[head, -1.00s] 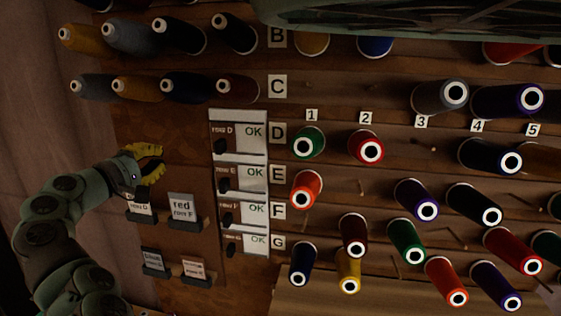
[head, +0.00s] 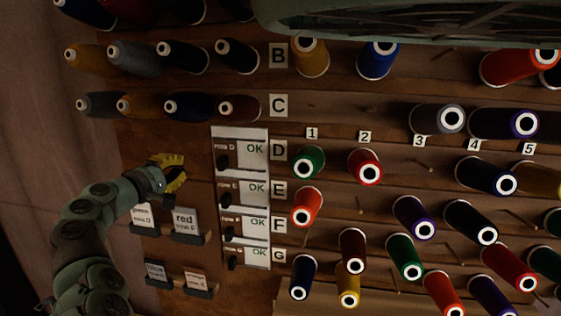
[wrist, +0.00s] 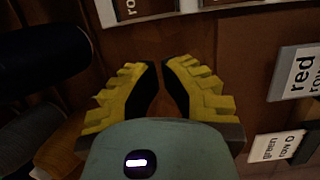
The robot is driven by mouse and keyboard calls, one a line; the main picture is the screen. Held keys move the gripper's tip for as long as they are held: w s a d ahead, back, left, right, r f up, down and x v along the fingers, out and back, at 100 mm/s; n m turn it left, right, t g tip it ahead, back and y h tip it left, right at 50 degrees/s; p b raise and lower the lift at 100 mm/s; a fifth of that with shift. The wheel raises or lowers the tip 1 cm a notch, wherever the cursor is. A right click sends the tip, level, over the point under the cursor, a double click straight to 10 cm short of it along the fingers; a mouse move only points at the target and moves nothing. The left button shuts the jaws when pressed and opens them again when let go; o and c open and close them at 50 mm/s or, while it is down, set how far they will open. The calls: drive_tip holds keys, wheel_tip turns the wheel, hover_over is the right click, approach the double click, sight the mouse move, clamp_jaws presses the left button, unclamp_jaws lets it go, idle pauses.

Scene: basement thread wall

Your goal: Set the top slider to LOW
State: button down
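The top slider, labelled row D (head: 240,150), is a panel with a white frame beside shelf D. Its dark knob (head: 222,162) is at the left of the panel, and "OK" shows on the right; I see no "LOW" there. My gripper (head: 181,172) has yellow ridged fingers and is just left of the panel, apart from the knob. In the wrist view, my gripper (wrist: 161,64) has its fingertips apart with nothing between them. Part of a slider panel (wrist: 143,8) shows beyond the fingertips, cut off by the top edge.
Similar sliders for row E (head: 241,192), row F (head: 243,228) and row G (head: 246,257) are stacked below, each showing "OK". Card holders, including a red card (head: 185,222), hang below my gripper. Thread spools, such as a green one (head: 309,160), stick out to the right.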

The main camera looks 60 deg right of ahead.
sight(216, 157)
drive_tip(key=shift+w+d+p, duration=0.15)
drive_tip(key=shift+d+p, duration=0.25)
drive_tip(key=shift+d, duration=0.95)
drive_tip(key=shift+w+d+p, duration=0.15)
drive_tip(key=shift+d+p, duration=0.25)
drive_tip(key=shift+d, duration=0.9)
drive_tip(key=shift+s+d+r+p, duration=0.2)
drive_tip(key=shift+s+p, duration=0.3)
drive_tip(key=shift+p, duration=0.35)
drive_tip(key=shift+s+d+f+p, duration=0.15)
drive_tip(key=shift+s+d+p, duration=0.1)
drive_tip(key=shift+s+p, duration=0.45)
drive_tip(key=shift+s+d+f+p, duration=0.1)
drive_tip(key=shift+s+d+p, duration=0.1)
drive_tip(key=shift+s+p, duration=0.45)
drive_tip(key=shift+d+f+b, duration=0.1)
drive_tip(key=shift+d+b, duration=0.05)
drive_tip(key=shift+b, duration=0.4)
